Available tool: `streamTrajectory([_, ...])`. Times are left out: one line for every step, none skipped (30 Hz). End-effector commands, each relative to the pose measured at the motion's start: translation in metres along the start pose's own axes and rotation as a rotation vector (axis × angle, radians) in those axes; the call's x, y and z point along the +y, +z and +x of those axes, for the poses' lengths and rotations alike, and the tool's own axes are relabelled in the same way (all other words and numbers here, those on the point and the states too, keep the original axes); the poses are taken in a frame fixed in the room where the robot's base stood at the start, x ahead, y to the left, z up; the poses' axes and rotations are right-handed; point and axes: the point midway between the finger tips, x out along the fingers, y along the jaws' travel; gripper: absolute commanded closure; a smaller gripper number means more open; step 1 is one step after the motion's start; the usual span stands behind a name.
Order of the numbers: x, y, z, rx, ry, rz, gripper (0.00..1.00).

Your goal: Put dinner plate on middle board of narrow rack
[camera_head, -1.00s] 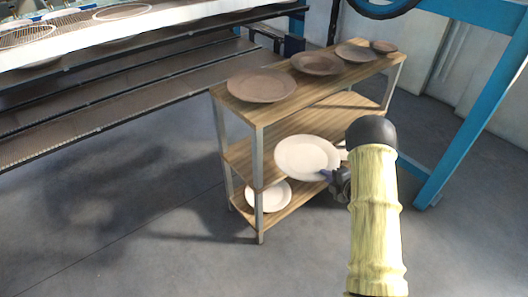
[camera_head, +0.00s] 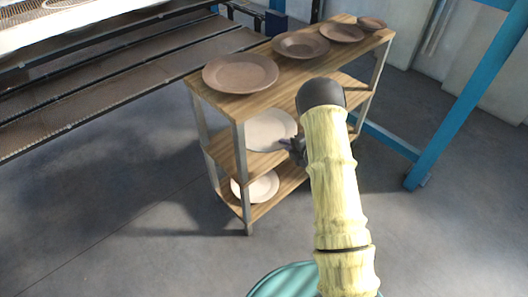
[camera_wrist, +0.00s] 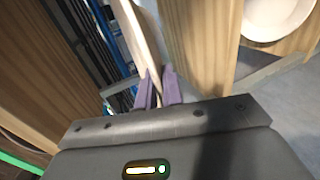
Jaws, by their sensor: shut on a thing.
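The held dinner plate (camera_head: 268,130) is pale and round. In the wrist view the plate (camera_wrist: 142,38) shows edge-on between the purple fingers (camera_wrist: 158,90), close beside the middle board (camera_wrist: 190,45). I cannot tell whether it touches that board. My arm hides the right part of the middle board.
Several brown dishes, including a large plate (camera_head: 240,73), stand on the top board (camera_head: 270,55). A white plate (camera_head: 262,187) lies on the bottom board. Metal posts (camera_head: 241,175) bound the shelves. A blue frame (camera_head: 450,125) stands to the right and a long slatted dryer (camera_head: 110,80) at left.

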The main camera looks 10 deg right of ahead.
Motion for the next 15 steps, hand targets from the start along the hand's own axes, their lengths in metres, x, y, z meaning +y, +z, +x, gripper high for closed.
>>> streamTrajectory([0.003,0.000,0.000,0.001,0.006,-0.002,1.00])
streamTrajectory([0.002,0.000,0.001,0.001,0.006,-0.002,1.00])
streamTrajectory([0.001,0.000,0.001,0.001,0.005,-0.002,1.00])
streamTrajectory([0.000,0.000,0.002,0.001,0.005,-0.002,1.00])
streamTrajectory([-0.002,0.000,0.002,0.001,0.005,-0.001,1.00])
streamTrajectory([-0.006,0.000,0.004,0.001,0.004,-0.001,1.00])
streamTrajectory([-0.010,0.001,0.005,0.000,0.004,0.000,1.00])
streamTrajectory([-0.015,0.001,0.006,-0.001,0.004,0.000,1.00])
streamTrajectory([-0.021,0.002,0.008,-0.002,0.003,0.000,1.00])
streamTrajectory([-0.027,0.002,0.009,-0.002,0.002,0.001,1.00])
streamTrajectory([-0.032,0.003,0.011,-0.003,0.002,0.001,1.00])
streamTrajectory([-0.039,0.003,0.014,-0.003,0.003,0.001,1.00])
streamTrajectory([-0.044,0.003,0.016,-0.003,0.003,0.001,1.00])
streamTrajectory([-0.047,0.003,0.017,-0.003,0.004,0.001,1.00])
streamTrajectory([-0.052,0.004,0.019,-0.004,0.005,0.001,1.00])
